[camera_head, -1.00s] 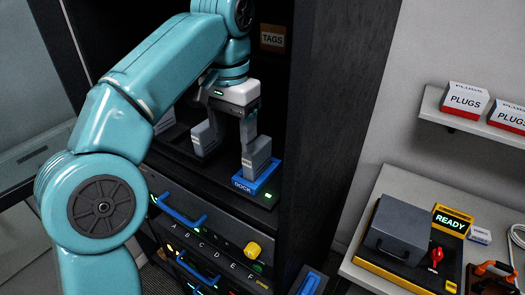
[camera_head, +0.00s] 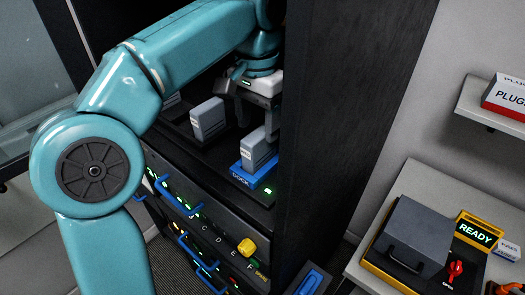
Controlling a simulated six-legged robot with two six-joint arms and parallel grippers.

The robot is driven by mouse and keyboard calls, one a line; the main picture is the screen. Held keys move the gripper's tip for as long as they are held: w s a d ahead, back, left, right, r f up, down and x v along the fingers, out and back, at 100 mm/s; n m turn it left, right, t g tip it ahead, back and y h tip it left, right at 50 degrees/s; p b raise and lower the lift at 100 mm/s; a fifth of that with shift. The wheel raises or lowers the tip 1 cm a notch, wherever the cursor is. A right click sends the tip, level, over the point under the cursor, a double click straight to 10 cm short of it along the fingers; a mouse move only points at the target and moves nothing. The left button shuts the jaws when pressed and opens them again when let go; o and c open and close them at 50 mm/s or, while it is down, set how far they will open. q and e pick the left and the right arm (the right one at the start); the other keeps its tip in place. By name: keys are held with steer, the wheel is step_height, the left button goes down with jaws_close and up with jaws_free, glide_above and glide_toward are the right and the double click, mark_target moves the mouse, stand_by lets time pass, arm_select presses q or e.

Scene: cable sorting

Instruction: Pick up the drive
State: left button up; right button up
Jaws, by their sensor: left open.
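Two grey upright blocks that look like drives stand on the dark shelf inside the cabinet. One drive (camera_head: 208,118) is at the left on the shelf. The other drive (camera_head: 254,150) stands in the blue dock (camera_head: 240,176) near the shelf's front right. My left gripper (camera_head: 254,118) is above and behind the docked drive, pointing down. Its fingers are apart with nothing seen between them; the right finger's tip is partly hidden by the docked drive. My right gripper is not in view.
The dark cabinet side wall (camera_head: 335,110) stands close to the right of the gripper. Below the shelf are drawers with blue handles (camera_head: 180,198) and a yellow knob (camera_head: 246,246). At the right, a bench holds a grey case (camera_head: 415,235) beside a READY sign (camera_head: 479,231).

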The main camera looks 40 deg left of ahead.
mark_target(261, 149)
arm_select(q)
steer(key=shift+s+a+f, duration=0.1)
steer(key=shift+a+f, duration=0.1)
steer(key=shift+f, duration=0.25)
steer(key=shift+s+a+f, duration=0.1)
steer(key=shift+a+f, duration=0.1)
steer(key=shift+f, duration=0.2)
steer(key=f, duration=0.2)
steer(key=d+f, duration=0.1)
steer(key=f, duration=0.1)
steer(key=shift+d+f, duration=0.2)
steer(key=shift+a+f, duration=0.25)
steer(key=shift+f, duration=0.05)
steer(key=shift+d, duration=0.35)
steer(key=c, duration=0.8)
steer(key=shift+a, duration=0.2)
jaws_close()
